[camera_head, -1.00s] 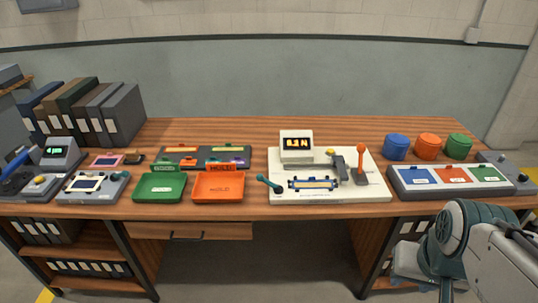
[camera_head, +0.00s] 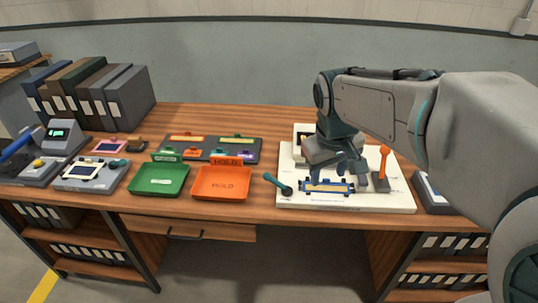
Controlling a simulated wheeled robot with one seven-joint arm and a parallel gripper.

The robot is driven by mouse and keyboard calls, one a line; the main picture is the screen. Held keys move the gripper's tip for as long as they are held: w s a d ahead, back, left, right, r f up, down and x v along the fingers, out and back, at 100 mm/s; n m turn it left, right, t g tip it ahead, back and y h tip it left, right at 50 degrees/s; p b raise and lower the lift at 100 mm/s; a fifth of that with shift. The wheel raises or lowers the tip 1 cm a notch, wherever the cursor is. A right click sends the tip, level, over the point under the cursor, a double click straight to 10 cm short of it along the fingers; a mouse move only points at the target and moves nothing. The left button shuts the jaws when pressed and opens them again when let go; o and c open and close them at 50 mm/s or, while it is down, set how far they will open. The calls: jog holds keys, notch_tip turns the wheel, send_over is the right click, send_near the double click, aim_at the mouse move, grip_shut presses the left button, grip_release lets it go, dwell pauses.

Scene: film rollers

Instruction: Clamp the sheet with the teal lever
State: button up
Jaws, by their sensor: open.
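The teal lever (camera_head: 277,183) stands at the left front of the cream test fixture (camera_head: 290,203), tilted up and to the left. The sheet, a pale tan strip (camera_head: 327,186), lies in the blue-edged holder just right of the lever. My gripper (camera_head: 345,180) is over the right part of the fixture, fingers pointing down, close above or behind the sheet's right half. It is open and looks empty. Whether it touches anything is hard to tell. My arm and gripper hide most of the display box and the middle of the fixture.
An orange lever (camera_head: 383,163) stands upright right of my gripper. The orange tray (camera_head: 222,184) and green tray (camera_head: 160,180) lie left of the fixture. A dark rack (camera_head: 255,156) of coloured strips is behind them. My arm covers the table's right side.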

jog(key=w+a+f+n+b, duration=0.35)
jog(key=w+a, duration=0.35)
jog(key=w, duration=0.3)
jog(key=n+b, duration=0.2)
jog(key=n, duration=0.2)
send_near(267, 173)
jog(key=shift+m, duration=0.25)
jog(key=b+x, duration=0.1)
jog(key=x, duration=1)
jog(key=shift+f, duration=0.2)
grip_shut()
